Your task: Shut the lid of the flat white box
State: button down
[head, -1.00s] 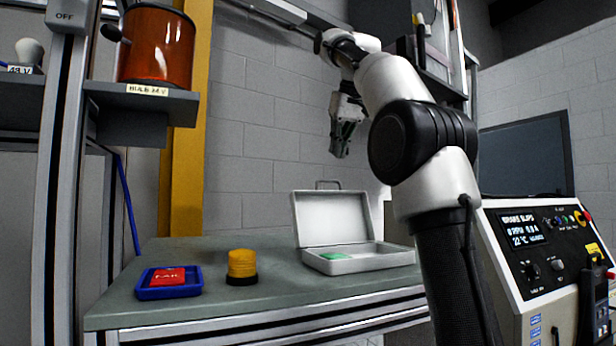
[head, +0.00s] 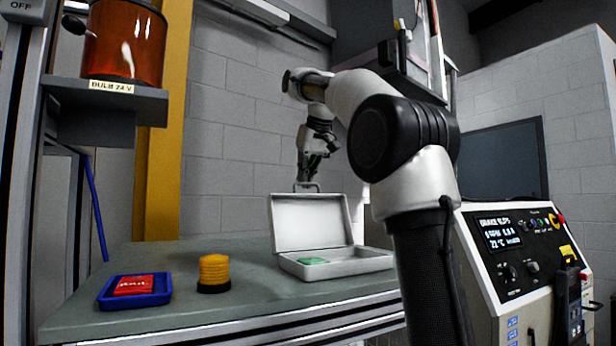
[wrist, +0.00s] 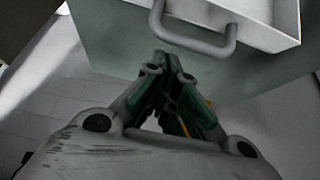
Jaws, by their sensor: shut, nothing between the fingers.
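The flat white box (head: 345,264) sits on the grey-green bench top with its lid (head: 309,221) standing open, tilted slightly back. A small green piece (head: 313,261) lies inside the box. A grey handle (head: 306,186) is on the lid's upper edge; the handle also shows in the wrist view (wrist: 192,46). My gripper (head: 309,180) is shut and empty, pointing down behind or above the lid's top edge. In the wrist view, its fingertips (wrist: 168,62) are close to the handle. I cannot tell whether they touch it.
A blue tray (head: 106,300) with a red piece (head: 133,285) and a yellow cylinder (head: 214,270) stand on the bench to the left. A control panel unit (head: 520,250) stands at the right. The bench between the cylinder and the box is clear.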

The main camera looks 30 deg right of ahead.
jog(key=shift+s, duration=0.8)
